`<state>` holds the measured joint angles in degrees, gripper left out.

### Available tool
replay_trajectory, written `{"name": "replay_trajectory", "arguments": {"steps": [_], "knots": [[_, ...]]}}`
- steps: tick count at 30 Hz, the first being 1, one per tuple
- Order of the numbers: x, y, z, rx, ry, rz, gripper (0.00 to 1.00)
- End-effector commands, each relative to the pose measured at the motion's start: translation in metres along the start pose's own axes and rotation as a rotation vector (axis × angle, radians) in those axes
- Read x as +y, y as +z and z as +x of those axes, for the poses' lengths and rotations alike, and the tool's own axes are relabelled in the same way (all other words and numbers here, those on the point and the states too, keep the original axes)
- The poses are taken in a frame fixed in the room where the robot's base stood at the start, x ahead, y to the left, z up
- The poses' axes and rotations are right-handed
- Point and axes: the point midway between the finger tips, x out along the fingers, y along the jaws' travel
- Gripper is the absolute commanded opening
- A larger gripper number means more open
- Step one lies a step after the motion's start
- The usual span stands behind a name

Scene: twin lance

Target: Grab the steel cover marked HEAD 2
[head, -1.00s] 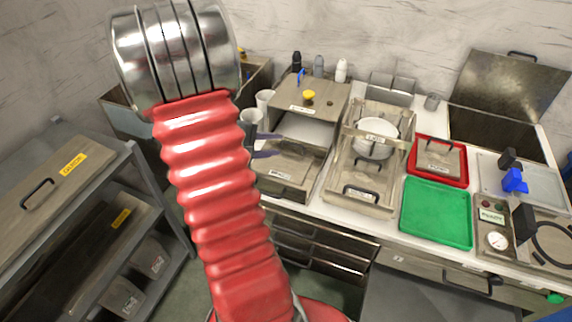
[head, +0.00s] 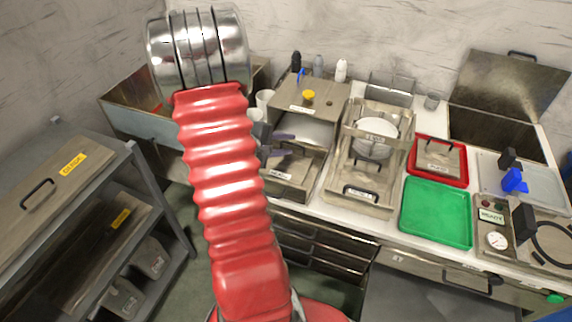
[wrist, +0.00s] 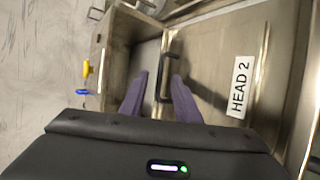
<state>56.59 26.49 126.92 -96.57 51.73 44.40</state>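The steel cover marked HEAD 2 (wrist: 215,70) fills the middle and right of the wrist view, with its white label readable. Its dark bar handle (wrist: 164,78) stands to the left of the label. My gripper (wrist: 158,78) is open, with its two purple fingers apart and the handle showing between their tips. I cannot tell whether the fingers are low enough to straddle it, and no grip shows. In the head view my gripper (head: 291,145) reaches over the labelled steel cover (head: 298,185) at the counter's left part; the fingers hide some of it.
A steel box with a yellow knob (head: 309,95) stands just behind. A steel tray unit with a white round pot (head: 376,131) is to the right, then a red tray (head: 411,172) and a green tray (head: 437,226). A grey shelf rack (head: 150,190) stands at left.

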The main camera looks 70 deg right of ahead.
Motion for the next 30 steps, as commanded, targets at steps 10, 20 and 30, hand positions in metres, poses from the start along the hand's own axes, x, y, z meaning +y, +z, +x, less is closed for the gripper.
{"name": "replay_trajectory", "arguments": {"steps": [10, 20, 30], "knots": [[0.0001, -0.0006, 0.0042, 0.001, 0.001, 0.000, 0.29], [0.0000, -0.0007, 0.0039, 0.002, 0.001, 0.000, 0.25], [-0.0001, -0.0008, 0.0038, 0.002, 0.001, 0.000, 0.01]]}}
